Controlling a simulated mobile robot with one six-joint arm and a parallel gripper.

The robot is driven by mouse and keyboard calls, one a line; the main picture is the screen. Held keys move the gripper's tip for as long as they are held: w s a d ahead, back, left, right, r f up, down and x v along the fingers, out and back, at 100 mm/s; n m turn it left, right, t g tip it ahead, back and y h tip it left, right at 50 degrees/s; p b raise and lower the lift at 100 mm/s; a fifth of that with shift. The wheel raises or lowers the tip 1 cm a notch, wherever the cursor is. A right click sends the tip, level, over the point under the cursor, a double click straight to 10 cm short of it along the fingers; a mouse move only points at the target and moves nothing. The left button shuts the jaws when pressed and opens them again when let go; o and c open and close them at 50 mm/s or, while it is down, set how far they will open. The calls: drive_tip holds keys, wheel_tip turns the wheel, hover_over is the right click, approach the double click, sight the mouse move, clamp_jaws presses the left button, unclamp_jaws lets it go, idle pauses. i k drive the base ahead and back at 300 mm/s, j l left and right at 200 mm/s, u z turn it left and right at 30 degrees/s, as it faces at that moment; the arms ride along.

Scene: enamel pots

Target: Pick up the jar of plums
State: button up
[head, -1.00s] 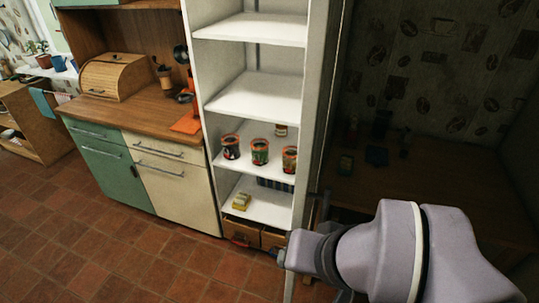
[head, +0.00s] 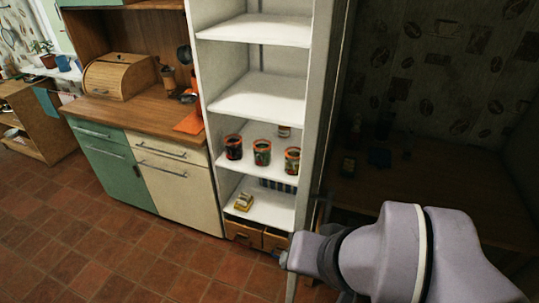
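Several jars stand on a middle shelf of the white shelf unit (head: 255,94). Three in the front row have orange rims and dark, patterned sides: a left jar (head: 233,148), a middle jar (head: 262,153) and a right jar (head: 292,161). A smaller jar (head: 284,131) with a pale label stands behind them. The labels are too small to read, so I cannot tell which jar holds plums. My arm reaches in from the lower right, in front of the unit and apart from the jars. My gripper's fingers cannot be made out.
Below the jars, a shelf holds a small yellowish packet (head: 244,202) and a striped item (head: 278,186). Wooden drawers (head: 243,232) sit at the bottom. A cabinet with a wooden counter (head: 140,115) stands left, with a bread box (head: 118,77). Tiled floor in front is clear.

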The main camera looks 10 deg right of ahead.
sight(237, 150)
drive_tip(key=i+j, duration=0.1)
drive_tip(key=j, duration=1.3)
drive_tip(key=i+j, duration=0.2)
drive_tip(key=i, duration=0.2)
drive_tip(key=i+j, duration=0.15)
drive_tip(key=i, duration=0.25)
drive_tip(key=i+j, duration=0.2)
drive_tip(key=i, duration=0.2)
drive_tip(key=i+j, duration=0.15)
drive_tip(key=i, duration=0.25)
drive_tip(key=i+l, duration=0.2)
drive_tip(key=i, duration=0.15)
drive_tip(key=u, duration=0.05)
